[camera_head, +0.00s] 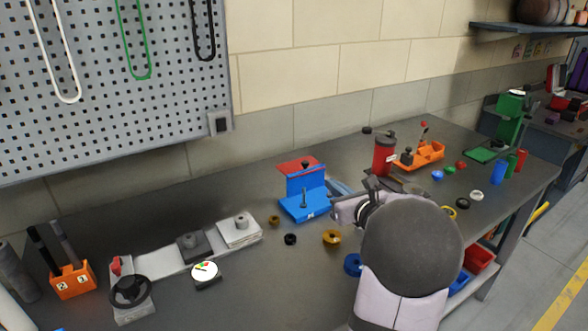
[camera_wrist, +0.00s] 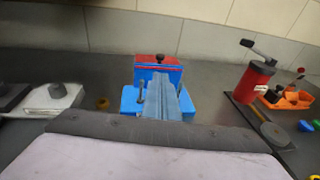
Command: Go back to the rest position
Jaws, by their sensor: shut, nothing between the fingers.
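My gripper (camera_head: 373,187) is at the end of my arm, over the bench in the middle right of the head view. It is shut and empty, and largely hidden by my own rounded wrist link. It is to the right of the blue fixture (camera_head: 304,206) with a red top, apart from it as far as I can tell. In the wrist view the fixture (camera_wrist: 130,103) stands ahead, with a grey-blue strip in front of it. My own link fills the bottom of that view, and the fingertips do not show clearly there.
A red grinder (camera_head: 384,155) and an orange holder (camera_head: 428,153) stand behind my gripper. A pale rail (camera_head: 165,263) with blocks and a handwheel (camera_head: 130,291) lies at left. An orange box (camera_head: 73,283) is far left. Small rings lie mid-bench. A pegboard (camera_head: 110,85) hangs behind.

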